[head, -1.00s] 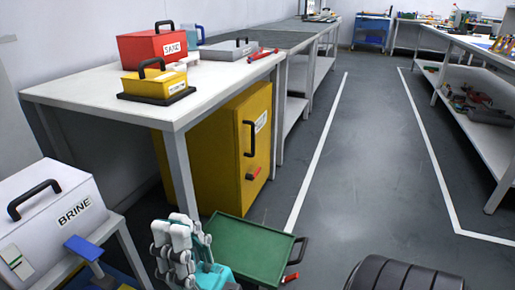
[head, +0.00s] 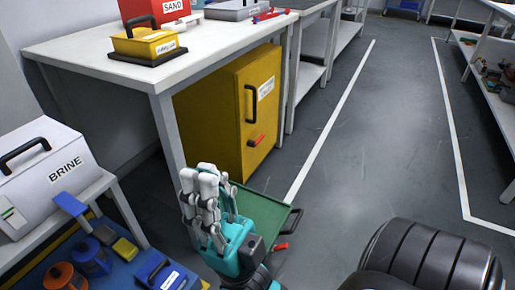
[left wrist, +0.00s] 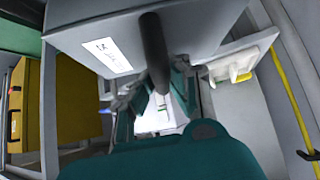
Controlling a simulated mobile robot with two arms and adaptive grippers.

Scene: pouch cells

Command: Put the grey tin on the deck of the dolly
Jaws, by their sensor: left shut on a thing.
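The dolly's green deck (head: 268,214) is low on the floor in the head view, beside the table leg. It looks bare where it shows; my right gripper hides its left part. My right gripper (head: 199,175) points up in front of it, with no object seen in it. Its white fingers stand close together, so its opening is unclear. In the left wrist view, my left gripper (left wrist: 157,92) is shut on the dark handle of a grey box with a white label, the grey tin (left wrist: 205,25). My left gripper is outside the head view.
A white table (head: 75,45) bears a yellow tin (head: 146,43) on a black tray, a red SAND box (head: 150,8) and a flat grey case (head: 228,11). A yellow cabinet (head: 215,110) stands below. A white BRINE box (head: 40,180) is at left.

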